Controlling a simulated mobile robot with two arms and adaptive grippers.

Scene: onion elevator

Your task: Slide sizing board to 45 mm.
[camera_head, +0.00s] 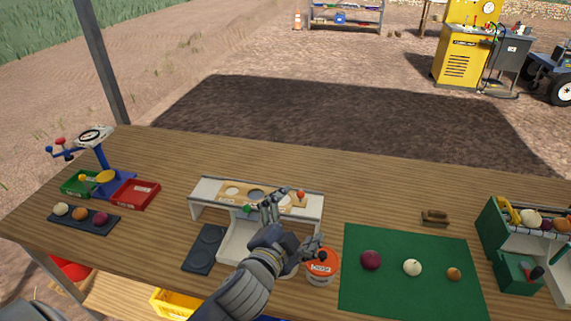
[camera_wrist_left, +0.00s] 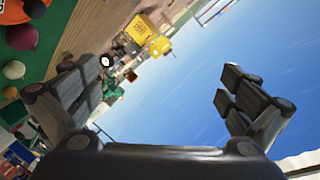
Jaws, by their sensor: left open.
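The sizing board (camera_head: 236,191) is a tan wooden strip with round holes, set in the top of a white stand (camera_head: 208,190) at the middle of the table. An orange-red knob (camera_head: 300,194) shows near its right end, and a small green piece (camera_head: 247,209) shows at the front edge. My left gripper (camera_head: 291,226) is open and empty, over the front right of the stand, and hides part of it. Its spread fingers also show in the left wrist view (camera_wrist_left: 155,85), with nothing between them. The scale marks are too small to read. My right gripper is not in view.
An orange-lidded tub (camera_head: 321,268) stands close by the gripper's right finger. A green mat (camera_head: 390,290) with several onions lies to the right. A dark tray (camera_head: 204,248) lies left of the stand. The table behind the stand is clear.

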